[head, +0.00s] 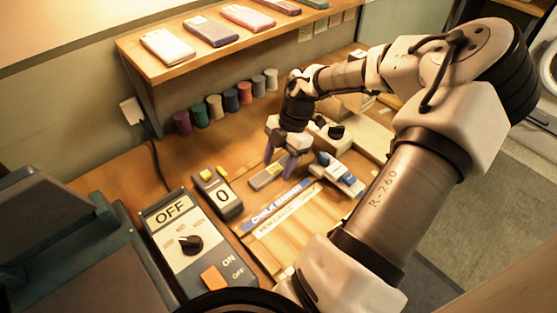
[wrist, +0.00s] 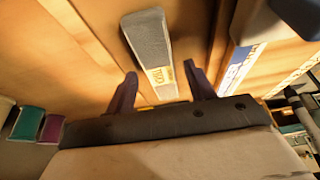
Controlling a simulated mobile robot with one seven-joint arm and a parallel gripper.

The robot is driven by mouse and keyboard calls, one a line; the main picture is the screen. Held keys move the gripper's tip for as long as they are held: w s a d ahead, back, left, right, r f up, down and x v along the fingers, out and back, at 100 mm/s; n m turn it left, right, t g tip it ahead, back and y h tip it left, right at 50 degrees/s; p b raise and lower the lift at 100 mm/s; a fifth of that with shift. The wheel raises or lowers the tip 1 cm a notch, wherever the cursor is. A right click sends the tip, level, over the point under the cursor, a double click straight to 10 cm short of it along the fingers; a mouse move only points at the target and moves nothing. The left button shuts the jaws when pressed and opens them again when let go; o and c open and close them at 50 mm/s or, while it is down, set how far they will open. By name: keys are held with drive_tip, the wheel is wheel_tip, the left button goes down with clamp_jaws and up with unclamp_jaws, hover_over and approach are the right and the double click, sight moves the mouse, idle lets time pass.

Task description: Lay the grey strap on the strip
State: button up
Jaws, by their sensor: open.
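A flat grey strap (head: 267,177) with a yellow printed end lies on the wooden board, and it also shows in the wrist view (wrist: 148,40). My gripper (head: 280,160) is over the board beside the strap, fingers pointing down. In the wrist view my gripper (wrist: 160,70) is open, with the strap's yellow end between the dark fingers; no grip shows. A blue and white lettered strip (head: 277,205) lies on the board in front of the strap; its blue edge shows in the wrist view (wrist: 238,66). Nothing lies on its visible part.
A grey and blue block (head: 340,174) lies right of the strap. Several coloured spools (head: 231,101) line the back under a shelf (head: 176,70) of phone-like slabs.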

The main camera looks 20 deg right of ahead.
drive_tip(key=p+v, duration=0.9)
drive_tip(key=v, duration=0.3)
drive_tip(key=shift+p, duration=0.4)
drive_tip(key=shift+d+r, duration=0.1)
